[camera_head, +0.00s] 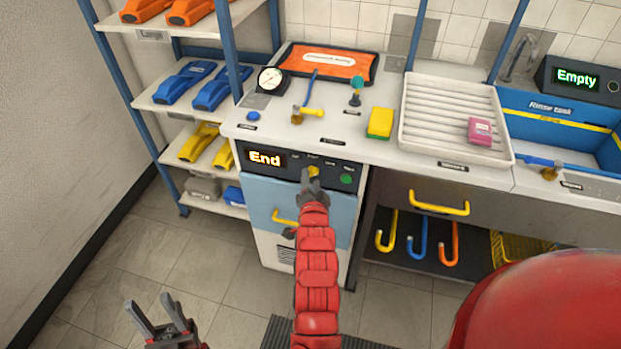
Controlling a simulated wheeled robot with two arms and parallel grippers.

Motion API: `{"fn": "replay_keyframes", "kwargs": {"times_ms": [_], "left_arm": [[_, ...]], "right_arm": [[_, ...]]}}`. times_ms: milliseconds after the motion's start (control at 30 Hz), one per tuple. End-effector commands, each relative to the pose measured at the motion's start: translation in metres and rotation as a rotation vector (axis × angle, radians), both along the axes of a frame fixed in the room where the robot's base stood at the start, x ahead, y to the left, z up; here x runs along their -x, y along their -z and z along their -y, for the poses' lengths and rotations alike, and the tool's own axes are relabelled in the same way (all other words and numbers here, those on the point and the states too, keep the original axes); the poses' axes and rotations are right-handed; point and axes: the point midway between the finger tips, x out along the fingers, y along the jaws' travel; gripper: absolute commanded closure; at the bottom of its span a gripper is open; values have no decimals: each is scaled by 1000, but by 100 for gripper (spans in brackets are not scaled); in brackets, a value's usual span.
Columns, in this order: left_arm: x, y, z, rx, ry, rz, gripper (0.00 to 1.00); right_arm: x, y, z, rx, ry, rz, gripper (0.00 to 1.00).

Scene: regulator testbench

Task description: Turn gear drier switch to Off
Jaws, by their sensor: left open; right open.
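The gear drier (258,207) is a pale blue and white unit under the counter, with a black control panel whose display (265,159) reads "End". A yellow switch knob (314,170) sits on the panel, right of the display. My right gripper (309,177) is open at the knob, its arm reaching up from below; it partly covers the knob. I cannot tell whether the fingers touch it, or which position the knob points to. My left gripper (146,312) is open and empty, low at the left above the floor.
A green button (347,179) is right of the knob, and a yellow door handle (285,217) is below. The counter holds a gauge (270,80), a yellow sponge (380,123) and a white tray (408,128). Shelves (205,201) stand left; the floor (185,258) in front is clear.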

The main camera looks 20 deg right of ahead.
Motion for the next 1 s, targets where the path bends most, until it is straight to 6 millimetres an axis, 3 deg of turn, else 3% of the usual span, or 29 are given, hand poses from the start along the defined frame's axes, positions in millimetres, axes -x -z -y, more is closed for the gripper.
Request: {"fn": "replay_keyframes", "kwargs": {"times_ms": [200,533,800,1000], "left_arm": [[0,0,0,0,0,0,50],[0,0,0,0,0,0,50],[0,0,0,0,0,0,50],[0,0,0,0,0,0,50]], "right_arm": [[-19,6,5,-1,-1,-2,54],[-22,7,5,-2,-2,-1,54],[-22,7,5,-1,-2,-2,100],[-22,7,5,-1,-2,-2,100]]}}
